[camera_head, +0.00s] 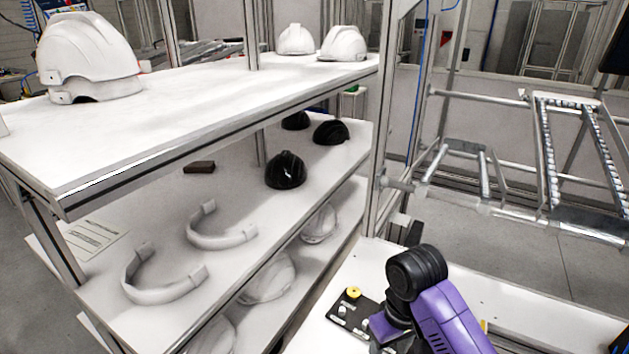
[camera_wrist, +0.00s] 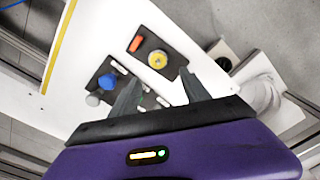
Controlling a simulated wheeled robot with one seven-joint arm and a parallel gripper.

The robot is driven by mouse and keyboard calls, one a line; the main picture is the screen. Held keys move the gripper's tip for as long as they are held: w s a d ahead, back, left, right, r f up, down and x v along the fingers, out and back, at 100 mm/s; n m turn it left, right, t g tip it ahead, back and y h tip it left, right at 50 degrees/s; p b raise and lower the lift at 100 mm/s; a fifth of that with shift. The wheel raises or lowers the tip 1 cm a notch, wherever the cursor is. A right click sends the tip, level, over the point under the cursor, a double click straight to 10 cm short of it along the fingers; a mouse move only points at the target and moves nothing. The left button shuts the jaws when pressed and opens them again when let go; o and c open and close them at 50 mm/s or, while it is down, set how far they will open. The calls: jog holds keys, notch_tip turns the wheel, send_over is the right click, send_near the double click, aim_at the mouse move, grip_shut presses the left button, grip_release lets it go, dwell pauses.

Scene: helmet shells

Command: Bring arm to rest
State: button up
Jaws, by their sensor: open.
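My arm, purple with black joints, shows at the lower right in the head view, over a white worktop (camera_head: 530,318). My gripper (camera_wrist: 160,88) shows in the wrist view with its two dark fingers apart and nothing between them. The fingers appear above the panel; I cannot tell how far. In the head view my arm hides part of the panel (camera_head: 338,322).
A shelf rack (camera_head: 200,120) fills the left, with white helmets (camera_head: 90,50) on top. Black helmets (camera_head: 286,170) and two white curved bands (camera_head: 222,232) lie on the middle shelf. A metal post (camera_head: 383,130) stands between rack and worktop. A roller frame (camera_head: 548,150) is at right.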

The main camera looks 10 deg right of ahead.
jog(key=w+a+r+t+y, duration=0.1)
jog(key=w+a+r+t, duration=0.15)
jog(key=w, duration=0.25)
jog(key=w+a+r+t+y, duration=0.1)
jog(key=w+r+t, duration=0.1)
jog(key=w+t, duration=0.25)
jog(key=a+r+m+t+y+b, duration=0.1)
jog(key=a+r+m+t, duration=0.1)
jog(key=a+r+t, duration=0.3)
jog(key=s+d+f+t+h+b, duration=0.1)
jog(key=s+d, duration=0.2)
jog(key=s, duration=1.2)
jog(key=s+d+f+h+b, duration=0.1)
jog(key=s+d+f+b, duration=0.1)
jog(key=s, duration=1.2)
jog(key=s+d+f+m+t+h+b, duration=0.1)
jog(key=s+d+f, duration=0.1)
jog(key=s, duration=1.3)
jog(key=shift+s+d+t+b, duration=0.3)
jog(key=shift+s+d+b, duration=0.1)
jog(key=shift+d, duration=0.4)
